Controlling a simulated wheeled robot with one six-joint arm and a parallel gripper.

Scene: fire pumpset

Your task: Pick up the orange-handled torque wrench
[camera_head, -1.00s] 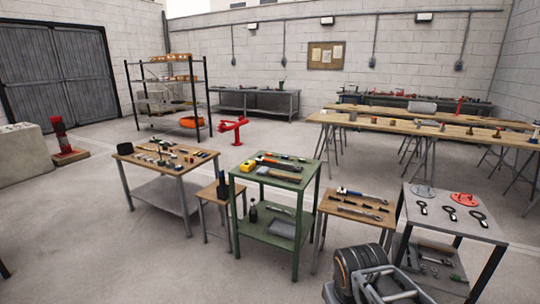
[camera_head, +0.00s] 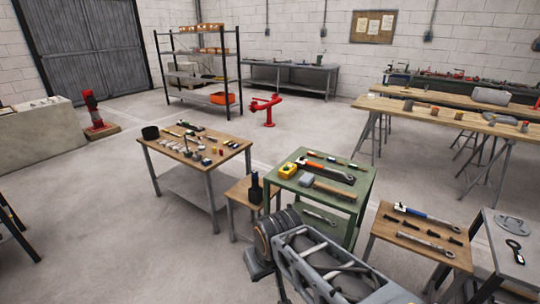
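An orange-handled wrench (camera_head: 325,171) lies on top of the green table (camera_head: 357,205). Its orange part is at the left and its dark shaft runs to a ring-like end at the right. A mallet-like tool (camera_head: 325,186) with a grey head and a yellow block (camera_head: 287,170) lie beside it. My arm's dark joint and grey link show at the bottom centre, in front of the green table's lower part. My gripper's fingertips cannot be seen, and nothing is seen held.
A wooden table with small parts (camera_head: 218,159) stands left of the green table, with a small stool (camera_head: 240,194) between. At right, a low wooden table (camera_head: 378,232) holds a blue-handled wrench (camera_head: 425,215). Open floor (camera_head: 110,230) lies at the left.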

